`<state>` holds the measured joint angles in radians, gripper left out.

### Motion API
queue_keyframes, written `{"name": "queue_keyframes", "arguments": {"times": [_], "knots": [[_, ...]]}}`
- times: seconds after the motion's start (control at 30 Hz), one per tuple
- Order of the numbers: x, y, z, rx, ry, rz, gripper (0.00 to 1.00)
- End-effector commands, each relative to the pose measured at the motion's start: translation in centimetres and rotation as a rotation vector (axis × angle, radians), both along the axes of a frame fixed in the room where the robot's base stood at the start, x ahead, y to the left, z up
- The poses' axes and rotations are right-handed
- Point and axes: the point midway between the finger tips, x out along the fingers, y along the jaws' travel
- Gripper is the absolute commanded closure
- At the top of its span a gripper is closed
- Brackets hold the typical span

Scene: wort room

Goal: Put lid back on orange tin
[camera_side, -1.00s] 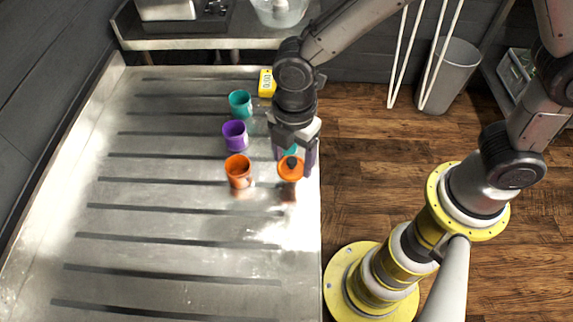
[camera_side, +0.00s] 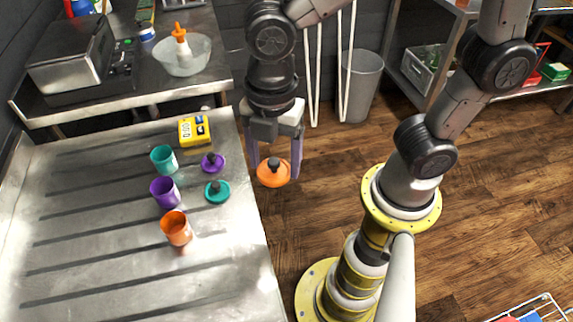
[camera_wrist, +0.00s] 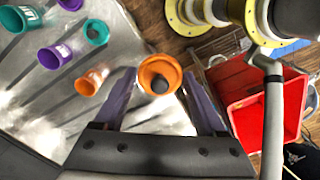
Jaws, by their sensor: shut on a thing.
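The orange tin (camera_side: 177,232) stands upright and uncovered on the ribbed metal table, nearest the front of the tins. It also shows in the wrist view (camera_wrist: 91,80). My gripper (camera_side: 275,175) is shut on the orange lid (camera_side: 268,178), a disc with a dark knob, held by its rim between the fingertips. In the wrist view my gripper (camera_wrist: 161,82) has the lid (camera_wrist: 160,66) between its two fingers, knob facing the camera. The lid is in the air, apart from the tin and to its right in the side view, seen against the floor past the table edge.
A teal tin (camera_side: 164,160) and a purple tin (camera_side: 165,192) stand open behind the orange one. A purple lid (camera_side: 213,163) and a teal lid (camera_side: 217,192) lie right of them. A yellow device (camera_side: 194,130) sits farther back. The table's front is clear.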

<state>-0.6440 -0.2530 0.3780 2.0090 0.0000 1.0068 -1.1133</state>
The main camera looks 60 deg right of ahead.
Motion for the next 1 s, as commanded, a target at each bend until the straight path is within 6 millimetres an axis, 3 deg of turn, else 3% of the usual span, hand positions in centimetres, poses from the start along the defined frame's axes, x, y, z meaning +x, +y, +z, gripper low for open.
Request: {"name": "queue_keyframes", "arguments": {"times": [0.23, 0.5, 0.7, 1.0], "knots": [[7.0, 5.6, 2.0, -0.001, 0.002, -0.003, 0.8], [13.2, 11.0, 0.7, -0.003, 0.003, 0.001, 0.8], [15.3, 13.0, -1.9, -0.003, 0.004, 0.008, 0.8], [15.2, 13.1, -4.0, -0.001, 0.002, 0.01, 0.8]]}}
